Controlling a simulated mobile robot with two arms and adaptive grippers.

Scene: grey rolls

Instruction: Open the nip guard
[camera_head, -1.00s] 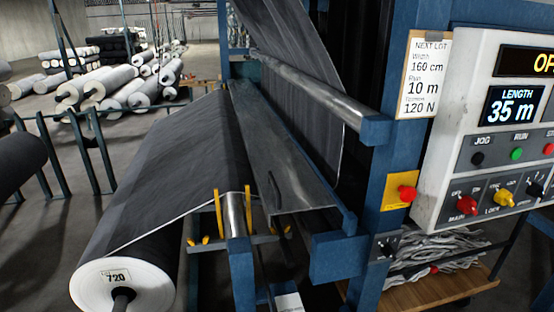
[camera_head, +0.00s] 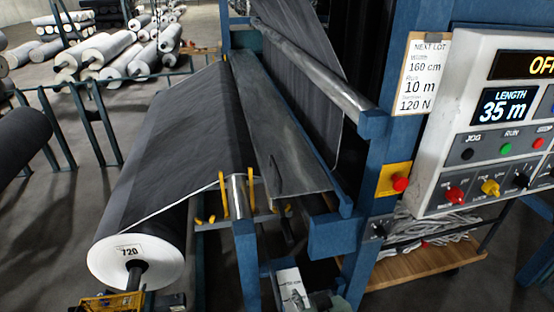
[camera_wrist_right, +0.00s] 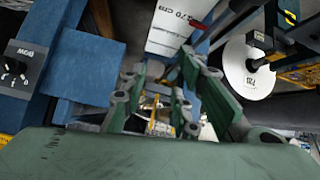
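The nip guard appears to be the long grey sloping plate (camera_head: 285,150) in the head view, lying beside the dark fabric web and under the metal roller (camera_head: 315,78). A dark slot or handle shows near its front end. It looks lowered along the rollers. My right gripper (camera_wrist_right: 160,88) shows in the right wrist view with its green-padded fingers apart and nothing clearly between them. It points towards a white card marked 170 cm (camera_wrist_right: 178,25), and the guard cannot be made out there. My left gripper is not in view.
The blue machine post (camera_head: 385,150) and control panel (camera_head: 490,120) stand at right, with a red button (camera_head: 400,184) on yellow. A fabric roll labelled 720 (camera_head: 135,260) is at lower left. A wooden shelf (camera_head: 430,262) is low at right.

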